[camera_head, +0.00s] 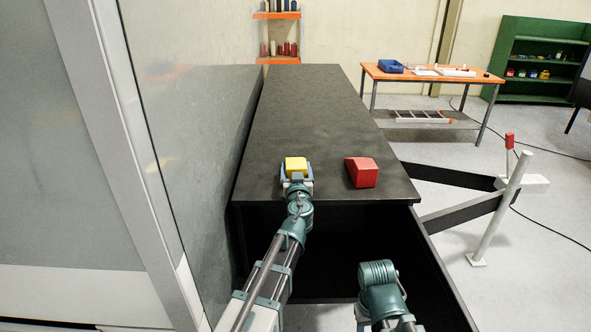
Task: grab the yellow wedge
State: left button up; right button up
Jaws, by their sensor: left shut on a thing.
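The yellow wedge (296,163) is at the near end of the dark chassis top (315,105), left of the middle. My left gripper (296,174) reaches it from the near side and is shut on it. Whether the wedge touches the surface or is held just above it I cannot tell. Some blue shows beside the wedge at the gripper's fingers. Of my right arm, only a teal joint shows at the bottom, below the chassis edge; its gripper is not visible.
A red wedge-shaped block (361,172) lies right of the yellow one. A grey panel wall (190,150) stands close on the left. The far part of the dark top is clear. An orange workbench (430,75) and a green shelf (540,60) stand at the back right.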

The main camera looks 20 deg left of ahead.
aim_at(296, 161)
pick_arm(q)
jog(key=shift+r, duration=0.1)
jog(key=shift+r+p, duration=0.5)
jog(key=shift+p, duration=0.15)
notch_tip(296, 161, up, 3)
jog(key=p, duration=0.3)
jog(key=s+d, duration=1)
jog(key=s, duration=0.2)
jog(key=shift+d+r+p, duration=0.2)
jog(key=shift+r+p, duration=0.15)
jog(key=shift+r, duration=0.05)
jog(key=shift+s+f, duration=0.15)
